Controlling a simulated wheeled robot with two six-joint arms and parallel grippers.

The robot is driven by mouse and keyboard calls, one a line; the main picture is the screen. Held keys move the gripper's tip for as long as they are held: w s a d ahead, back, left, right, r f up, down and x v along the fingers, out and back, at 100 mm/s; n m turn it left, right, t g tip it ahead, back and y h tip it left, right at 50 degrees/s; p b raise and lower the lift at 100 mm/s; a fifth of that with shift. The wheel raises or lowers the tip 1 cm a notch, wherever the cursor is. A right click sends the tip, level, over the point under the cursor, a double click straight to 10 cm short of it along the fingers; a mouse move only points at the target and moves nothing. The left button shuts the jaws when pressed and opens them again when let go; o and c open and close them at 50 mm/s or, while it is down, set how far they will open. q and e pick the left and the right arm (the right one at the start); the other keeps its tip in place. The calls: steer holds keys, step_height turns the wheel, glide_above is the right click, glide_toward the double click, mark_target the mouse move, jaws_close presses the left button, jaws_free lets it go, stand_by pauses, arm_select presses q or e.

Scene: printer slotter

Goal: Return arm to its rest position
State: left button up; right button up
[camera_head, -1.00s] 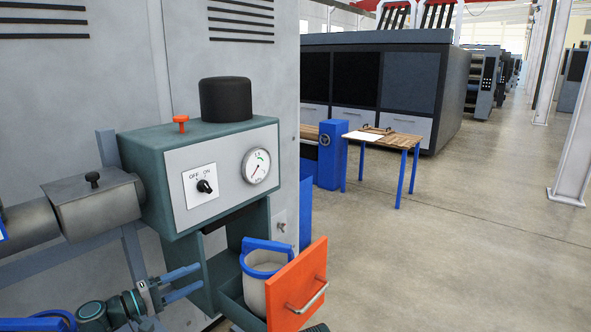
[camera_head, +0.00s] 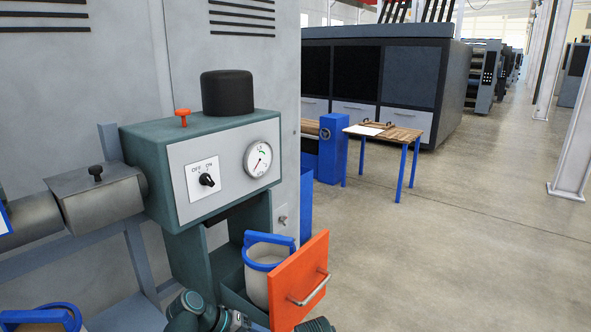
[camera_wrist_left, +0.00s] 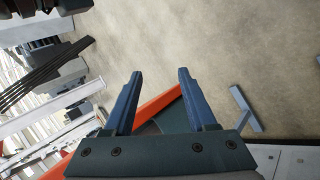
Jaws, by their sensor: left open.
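My left arm (camera_head: 190,312) is at the bottom of the head view, just left of and in front of the open drawer. Its gripper fingers cannot be made out there. In the left wrist view my left gripper (camera_wrist_left: 160,76) is open, with two blue fingers apart and nothing between them. An orange edge, likely the drawer front, shows behind the fingers. The drawer's orange front (camera_head: 299,281) with a metal handle is pulled out from the teal box (camera_head: 222,180). A grey pot with a blue rim (camera_head: 262,285) sits in the drawer. My right gripper is not seen.
The teal box has an OFF/ON knob (camera_head: 207,180), a gauge (camera_head: 258,159) and an orange button (camera_head: 183,117). A blue-rimmed container (camera_head: 45,318) is at the lower left. A wooden table (camera_head: 400,134) stands behind; the floor to the right is clear.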

arm_select(q)
steer(key=s+d+f+m+g+y, duration=0.2)
steer(key=s+f+m+y, duration=0.45)
steer(key=s+y, duration=0.4)
step_height(320, 180, up, 14)
steer(key=p, duration=1.4)
steer(key=shift+n, duration=0.35)
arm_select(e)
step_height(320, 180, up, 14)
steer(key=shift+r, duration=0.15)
arm_select(q)
steer(key=shift+s, duration=0.1)
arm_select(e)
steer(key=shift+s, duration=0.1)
